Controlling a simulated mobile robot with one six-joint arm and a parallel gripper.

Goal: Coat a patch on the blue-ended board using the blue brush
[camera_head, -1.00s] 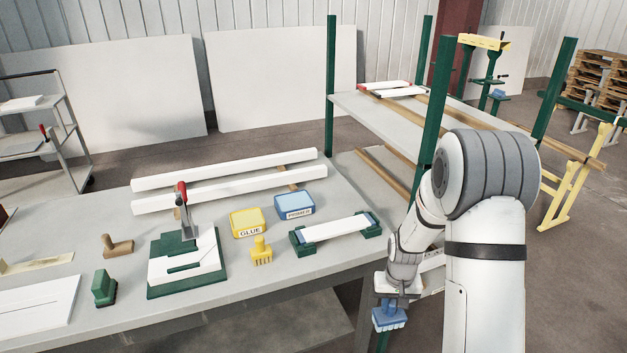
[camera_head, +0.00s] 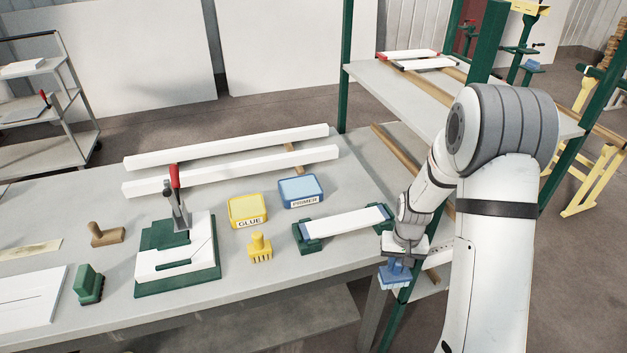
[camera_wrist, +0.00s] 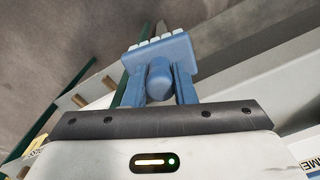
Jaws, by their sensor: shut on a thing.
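My gripper (camera_head: 399,262) is shut on the blue brush (camera_head: 394,276) and holds it beyond the table's right edge, bristles downward. In the wrist view the blue brush (camera_wrist: 160,62) sits between my two fingers, its pale bristle tips at the far end. The blue-ended board (camera_head: 345,222), white with blue ends, lies across two green holders on the table, to the left of my gripper and apart from the brush. A blue tub labelled PRIMER (camera_head: 299,190) stands behind the board.
A yellow GLUE tub (camera_head: 249,210) and a yellow brush (camera_head: 259,246) stand left of the board. A green clamp fixture (camera_head: 178,252) is further left. Two long white boards (camera_head: 230,148) lie at the back. A shelf rack (camera_head: 400,78) with green posts stands behind my arm.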

